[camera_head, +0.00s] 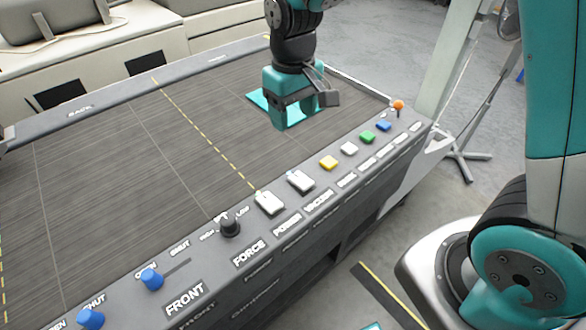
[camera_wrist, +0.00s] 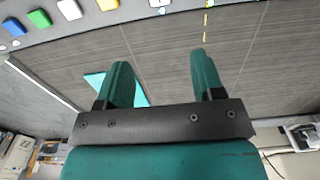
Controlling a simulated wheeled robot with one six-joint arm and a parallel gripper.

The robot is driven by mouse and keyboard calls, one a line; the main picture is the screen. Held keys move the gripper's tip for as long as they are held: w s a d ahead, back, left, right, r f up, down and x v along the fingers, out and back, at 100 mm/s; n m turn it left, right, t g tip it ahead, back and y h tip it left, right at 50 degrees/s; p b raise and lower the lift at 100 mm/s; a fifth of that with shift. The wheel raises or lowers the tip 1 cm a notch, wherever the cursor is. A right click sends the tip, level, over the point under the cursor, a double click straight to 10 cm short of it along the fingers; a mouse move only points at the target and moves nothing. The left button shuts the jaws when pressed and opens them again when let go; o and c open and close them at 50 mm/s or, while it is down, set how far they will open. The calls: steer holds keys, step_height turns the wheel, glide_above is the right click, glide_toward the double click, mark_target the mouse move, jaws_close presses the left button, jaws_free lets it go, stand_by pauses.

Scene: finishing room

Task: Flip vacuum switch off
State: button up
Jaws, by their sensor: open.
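The vacuum switch (camera_head: 300,181) is a white rocker on the sloped grey front panel, above the VACUUM label (camera_head: 318,201). A similar white power switch (camera_head: 269,202) sits to its left. Which way the vacuum rocker is tipped is too small to tell. My gripper (camera_head: 300,108) is open and empty, above the dark table surface and behind the panel, apart from the switch. In the wrist view, the open fingers (camera_wrist: 162,70) point toward the panel, and the vacuum switch (camera_wrist: 160,4) is partly cut off at the top edge.
Yellow (camera_head: 328,162), white (camera_head: 349,149), green (camera_head: 367,137) and blue (camera_head: 383,126) buttons continue right of the switch. A black force knob (camera_head: 229,226) is left. A teal square (camera_head: 257,98) lies below my gripper.

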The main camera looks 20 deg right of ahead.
mark_target(293, 174)
step_height(293, 174, down, 16)
steer(key=shift+r+p, duration=0.1)
steer(key=shift+p, duration=0.95)
